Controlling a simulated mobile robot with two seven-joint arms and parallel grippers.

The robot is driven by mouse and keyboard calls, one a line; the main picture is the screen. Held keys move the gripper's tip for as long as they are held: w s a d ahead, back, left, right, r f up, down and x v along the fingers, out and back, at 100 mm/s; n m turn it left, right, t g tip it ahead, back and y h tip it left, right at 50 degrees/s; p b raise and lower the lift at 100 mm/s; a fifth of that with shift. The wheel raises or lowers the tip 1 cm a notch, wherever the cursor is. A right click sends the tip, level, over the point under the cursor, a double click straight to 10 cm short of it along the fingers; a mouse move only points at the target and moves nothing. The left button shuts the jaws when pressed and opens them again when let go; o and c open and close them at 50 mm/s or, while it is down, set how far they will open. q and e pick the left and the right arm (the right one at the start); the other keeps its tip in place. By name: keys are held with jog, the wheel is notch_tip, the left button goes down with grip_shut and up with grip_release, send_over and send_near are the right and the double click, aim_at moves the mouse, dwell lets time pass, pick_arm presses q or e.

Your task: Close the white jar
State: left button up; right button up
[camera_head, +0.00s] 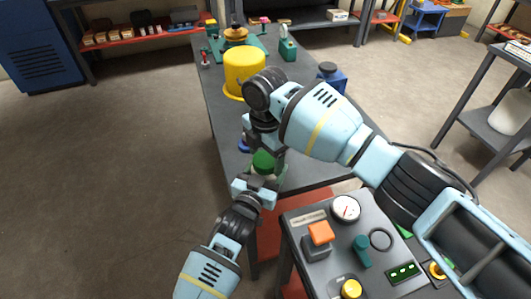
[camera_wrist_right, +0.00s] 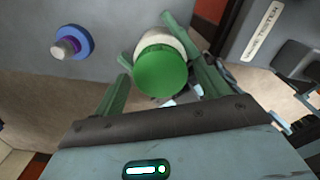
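The white jar (camera_wrist_right: 165,38) stands on the grey table under a round green lid (camera_wrist_right: 160,72); the lid also shows in the head view (camera_head: 264,161). I cannot tell whether the lid is seated or turned tight. My right gripper (camera_wrist_right: 160,78) is over the jar, its green fingers apart on either side of the lid with small gaps. In the head view the right gripper (camera_head: 265,140) hides part of the jar. My left gripper (camera_head: 262,177) is low beside the jar on the near side; its grip is partly hidden.
A blue disc with a purple and pale knob (camera_wrist_right: 72,43) lies beside the jar. A valve tester panel (camera_head: 330,255) is at the near right. Open floor lies left.

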jog(key=c, duration=0.9)
jog(key=m, duration=0.4)
jog(key=shift+m, duration=0.3)
jog(key=m, duration=1.5)
jog(key=shift+m, duration=0.3)
jog(key=m, duration=0.4)
jog(key=o, duration=1.1)
jog(key=shift+c, duration=0.2)
